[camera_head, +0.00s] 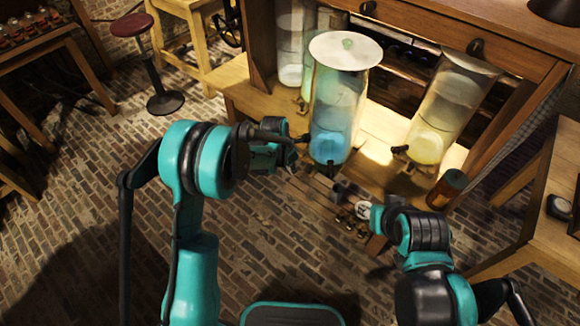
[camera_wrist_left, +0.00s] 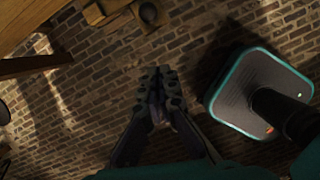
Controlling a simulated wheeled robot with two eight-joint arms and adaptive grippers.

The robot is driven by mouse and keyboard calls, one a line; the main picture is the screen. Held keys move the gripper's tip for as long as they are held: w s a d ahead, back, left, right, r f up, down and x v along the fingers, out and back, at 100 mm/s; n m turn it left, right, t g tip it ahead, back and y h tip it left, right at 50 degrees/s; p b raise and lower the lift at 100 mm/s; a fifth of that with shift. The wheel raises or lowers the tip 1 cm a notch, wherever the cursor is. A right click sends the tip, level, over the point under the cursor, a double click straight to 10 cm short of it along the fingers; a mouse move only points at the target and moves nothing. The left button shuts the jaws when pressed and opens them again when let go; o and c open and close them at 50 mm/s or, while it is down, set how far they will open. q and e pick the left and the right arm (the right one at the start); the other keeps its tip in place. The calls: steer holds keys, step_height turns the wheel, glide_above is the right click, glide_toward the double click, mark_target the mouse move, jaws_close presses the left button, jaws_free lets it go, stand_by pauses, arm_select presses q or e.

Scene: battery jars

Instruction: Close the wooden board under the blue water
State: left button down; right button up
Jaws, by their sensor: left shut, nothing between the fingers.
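The jar of blue water (camera_head: 335,110) stands upright on the wooden cabinet ledge, with a pale round lid and a dark tap low at its front. Below it, dim slatted wood (camera_head: 308,198) shows between my arms; I cannot tell clearly whether this is the board or how far it stands out. My left gripper (camera_head: 290,157) is just left of the blue jar's base, partly hidden by its own wrist. In the left wrist view it (camera_wrist_left: 158,82) is shut and empty above the brick floor. My right gripper (camera_head: 366,210) is low, right of the slats; its fingers are unclear.
A jar of yellow liquid (camera_head: 448,105) stands to the right, near an amber bottle (camera_head: 446,188). Paler jars stand behind the blue one. A red-topped stool (camera_head: 133,25) and tables flank the brick floor. Wooden parts (camera_wrist_left: 150,12) edge the wrist view's top.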

arm_select(q)
steer(key=w+d+f+b, duration=0.1)
steer(key=d, duration=0.1)
steer(key=w+d+f+b, duration=0.1)
steer(key=w+d+f, duration=0.1)
steer(key=shift+f, duration=0.25)
steer(key=shift+w+a, duration=0.1)
steer(key=shift+w, duration=0.05)
